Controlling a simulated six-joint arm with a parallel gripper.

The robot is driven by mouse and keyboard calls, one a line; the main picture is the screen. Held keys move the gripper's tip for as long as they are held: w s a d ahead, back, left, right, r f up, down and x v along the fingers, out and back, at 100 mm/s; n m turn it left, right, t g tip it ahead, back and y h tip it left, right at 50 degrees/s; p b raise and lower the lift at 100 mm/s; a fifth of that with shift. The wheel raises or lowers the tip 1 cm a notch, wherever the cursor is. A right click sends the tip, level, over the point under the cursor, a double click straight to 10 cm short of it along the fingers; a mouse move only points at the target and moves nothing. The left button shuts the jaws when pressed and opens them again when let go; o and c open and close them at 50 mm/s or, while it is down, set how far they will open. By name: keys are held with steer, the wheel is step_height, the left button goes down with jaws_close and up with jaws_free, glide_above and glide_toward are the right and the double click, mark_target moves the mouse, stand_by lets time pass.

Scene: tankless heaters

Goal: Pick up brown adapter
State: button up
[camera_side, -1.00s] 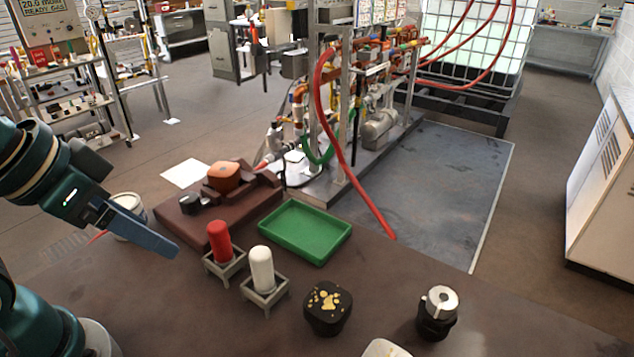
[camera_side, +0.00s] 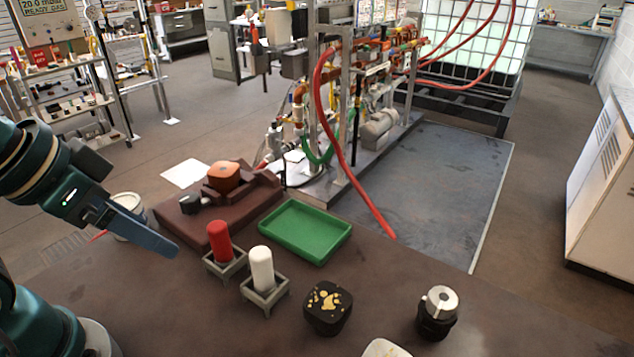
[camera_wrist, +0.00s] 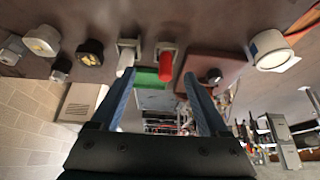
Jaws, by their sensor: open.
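An orange-brown rounded piece (camera_side: 224,176), the only thing that looks like a brown adapter, sits on a dark brown stepped block (camera_side: 240,208) at the back left of the table. I cannot tell for sure that it is the adapter. My gripper (camera_side: 170,248) is left of the block and in front of it, above the table and apart from everything. In the wrist view my gripper (camera_wrist: 160,74) has its two blue fingers spread with nothing held between them. The brown block (camera_wrist: 208,62) shows there beyond the right finger; the orange-brown piece is not clear in that view.
A black knob (camera_side: 190,203) is on the block. A red cylinder (camera_side: 219,240) and a white cylinder (camera_side: 262,268) stand in square holders. A green tray (camera_side: 305,231) lies behind them. A black gold-flecked piece (camera_side: 327,308) and a black-and-silver fitting (camera_side: 437,312) stand at the front right.

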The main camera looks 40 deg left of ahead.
steer(key=o, duration=0.4)
steer(key=shift+c, duration=0.2)
